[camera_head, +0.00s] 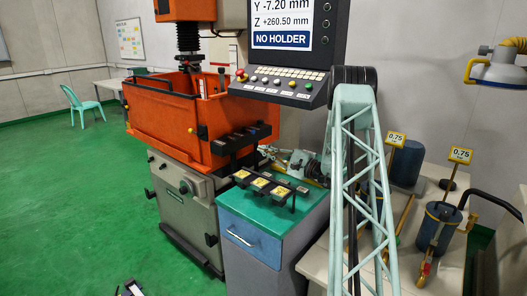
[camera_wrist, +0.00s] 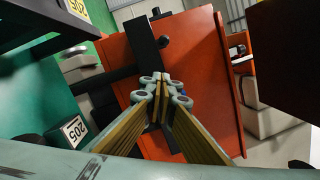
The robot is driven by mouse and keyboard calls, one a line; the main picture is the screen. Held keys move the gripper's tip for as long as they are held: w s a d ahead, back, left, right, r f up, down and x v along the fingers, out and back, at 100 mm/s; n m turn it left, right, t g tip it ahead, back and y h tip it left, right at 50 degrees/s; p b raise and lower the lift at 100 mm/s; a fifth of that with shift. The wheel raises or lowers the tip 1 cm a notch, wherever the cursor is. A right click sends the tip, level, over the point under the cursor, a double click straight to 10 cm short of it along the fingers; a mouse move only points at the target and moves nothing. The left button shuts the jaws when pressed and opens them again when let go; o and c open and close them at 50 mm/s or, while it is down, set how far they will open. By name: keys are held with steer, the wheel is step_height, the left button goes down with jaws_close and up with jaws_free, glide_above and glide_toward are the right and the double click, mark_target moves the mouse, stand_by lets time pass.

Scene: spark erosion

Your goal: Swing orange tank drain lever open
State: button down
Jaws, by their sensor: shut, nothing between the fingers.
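The orange tank (camera_head: 160,117) sits on the machine at left in the head view. In the wrist view its orange wall (camera_wrist: 198,65) fills the middle behind my gripper. My gripper (camera_wrist: 161,93) is shut and empty, its gold-coloured pads meeting at the tips. A black upright bar (camera_wrist: 140,42) stands in front of the wall, with a dark round knob (camera_wrist: 163,42) beside it. I cannot tell which part is the drain lever, or whether my fingers touch the bar. In the head view my gripper (camera_head: 287,160) is small and partly hidden.
A green-topped cabinet (camera_head: 262,217) holds a black rack with yellow-labelled blocks (camera_head: 262,184). A second black rack (camera_head: 240,139) projects from the tank. The control panel (camera_head: 288,80) hangs above.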

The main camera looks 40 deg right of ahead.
steer(key=x, duration=0.8)
steer(key=shift+w+b, duration=0.1)
steer(key=shift+b, duration=0.2)
steer(key=shift+a+r, duration=0.3)
steer(key=shift+a, duration=0.3)
steer(key=shift+a+r, duration=0.35)
steer(key=shift+a, duration=0.3)
steer(key=shift+a+r, duration=0.3)
steer(key=shift+a, duration=0.3)
steer(key=shift+a+f+b, duration=0.1)
steer(key=shift+a+b, duration=0.35)
steer(key=shift+b, duration=0.3)
steer(key=shift+a+b, duration=2.7)
step_height(320, 180, up, 10)
